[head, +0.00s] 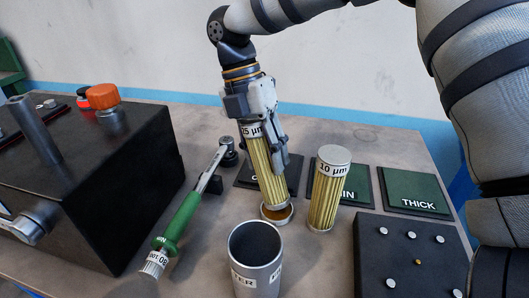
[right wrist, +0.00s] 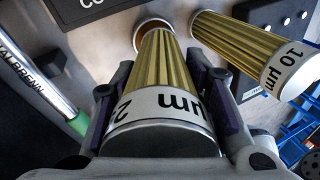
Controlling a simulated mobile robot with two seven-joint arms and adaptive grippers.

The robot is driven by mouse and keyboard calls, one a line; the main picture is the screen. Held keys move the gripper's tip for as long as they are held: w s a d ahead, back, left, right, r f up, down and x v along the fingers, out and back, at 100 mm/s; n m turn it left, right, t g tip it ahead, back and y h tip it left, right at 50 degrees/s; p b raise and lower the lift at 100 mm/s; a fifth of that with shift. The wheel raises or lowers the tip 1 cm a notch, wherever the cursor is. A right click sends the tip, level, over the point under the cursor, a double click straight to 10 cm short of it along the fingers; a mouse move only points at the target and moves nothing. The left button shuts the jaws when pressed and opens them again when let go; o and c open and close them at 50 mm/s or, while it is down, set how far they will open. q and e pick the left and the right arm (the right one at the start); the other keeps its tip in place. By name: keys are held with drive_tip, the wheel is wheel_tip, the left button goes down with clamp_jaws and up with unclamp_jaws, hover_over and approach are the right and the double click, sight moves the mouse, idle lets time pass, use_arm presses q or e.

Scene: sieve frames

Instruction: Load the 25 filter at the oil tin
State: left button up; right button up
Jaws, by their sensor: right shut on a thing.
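My right gripper (head: 266,138) is shut on the 25 µm filter (head: 264,172), a yellow pleated cylinder with a white label band at its top. The filter is slightly tilted, its lower end down at a small shallow round tin (head: 278,214) with amber inside. In the right wrist view the filter (right wrist: 168,75) lies between both fingers (right wrist: 168,100), and the tin (right wrist: 150,24) shows past its far end. I cannot tell whether the filter touches the tin's bottom. The left gripper is not in view.
A 10 µm filter (head: 326,195) stands close to the right. A grey cup (head: 255,262) stands in front. A green-handled wrench (head: 184,217) and a black box (head: 90,185) are left. Dark mats, one marked THICK (head: 415,189), and a studded plate (head: 410,245) are right.

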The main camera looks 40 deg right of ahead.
drive_tip(key=shift+f, duration=0.75)
idle(1.8)
drive_tip(key=shift+r+p, duration=0.45)
drive_tip(key=shift+r, duration=3.1)
